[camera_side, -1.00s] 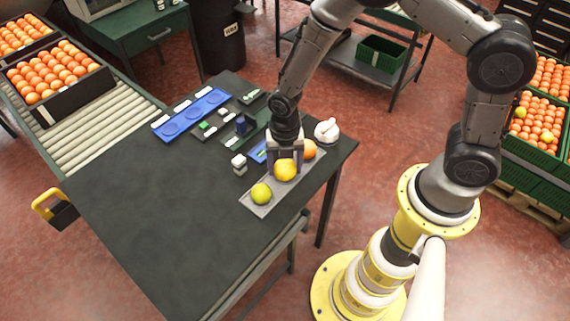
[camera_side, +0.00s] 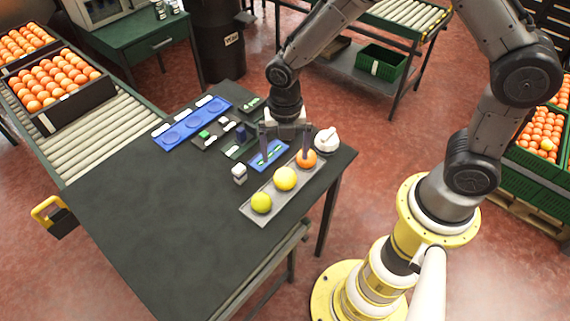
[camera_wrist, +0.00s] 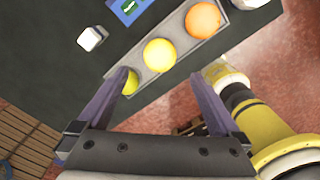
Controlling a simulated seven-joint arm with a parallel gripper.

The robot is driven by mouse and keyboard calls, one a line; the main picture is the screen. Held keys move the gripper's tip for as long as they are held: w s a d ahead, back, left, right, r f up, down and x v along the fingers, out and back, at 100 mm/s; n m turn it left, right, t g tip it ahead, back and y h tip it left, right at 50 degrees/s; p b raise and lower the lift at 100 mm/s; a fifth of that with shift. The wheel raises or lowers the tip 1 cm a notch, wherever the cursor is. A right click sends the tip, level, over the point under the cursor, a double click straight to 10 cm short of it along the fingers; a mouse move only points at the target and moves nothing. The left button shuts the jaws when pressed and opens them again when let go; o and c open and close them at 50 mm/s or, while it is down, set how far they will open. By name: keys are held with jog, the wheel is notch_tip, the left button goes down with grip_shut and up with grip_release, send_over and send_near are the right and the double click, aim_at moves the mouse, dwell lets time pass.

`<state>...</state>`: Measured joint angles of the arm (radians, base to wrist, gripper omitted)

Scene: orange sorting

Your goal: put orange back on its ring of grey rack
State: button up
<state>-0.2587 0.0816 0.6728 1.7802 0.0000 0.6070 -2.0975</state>
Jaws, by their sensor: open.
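The grey rack (camera_side: 270,191) lies near the table's right edge with three fruits in a row. The orange (camera_side: 306,159) sits at its far end, a yellow fruit (camera_side: 286,179) in the middle and a yellow-green fruit (camera_side: 261,202) at the near end. My gripper (camera_side: 286,157) is open and empty above the rack's far half; one finger overlaps the orange in the side view. In the wrist view the orange (camera_wrist: 203,19) and yellow fruit (camera_wrist: 159,55) lie beyond the fingertips (camera_wrist: 161,76), and the left finger partly hides the yellow-green fruit (camera_wrist: 129,82). The rings under the fruits are hidden.
A white knobbed device (camera_side: 327,141) stands just beyond the rack's far end. A small white cube (camera_side: 239,174) and a blue plate (camera_side: 269,155) lie left of the rack. A blue tray (camera_side: 192,123) is farther back. The table's near left is clear.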

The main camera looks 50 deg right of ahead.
jog(key=shift+r, duration=1.65)
notch_tip(320, 180, up, 8)
jog(key=m+t, duration=0.2)
jog(key=m, duration=0.5)
send_over(285, 172)
jog(key=s+d, duration=0.3)
jog(key=s+d+r+m+t, duration=0.1)
jog(key=s+d+r+m, duration=0.2)
jog(key=m, duration=0.7)
jog(key=s+d+r+m+t, duration=0.2)
jog(key=s+d+r+m, duration=0.1)
jog(key=s+r+m, duration=0.4)
jog(key=s+m, duration=0.3)
jog(key=s, duration=0.1)
jog(key=shift+s+t, duration=0.3)
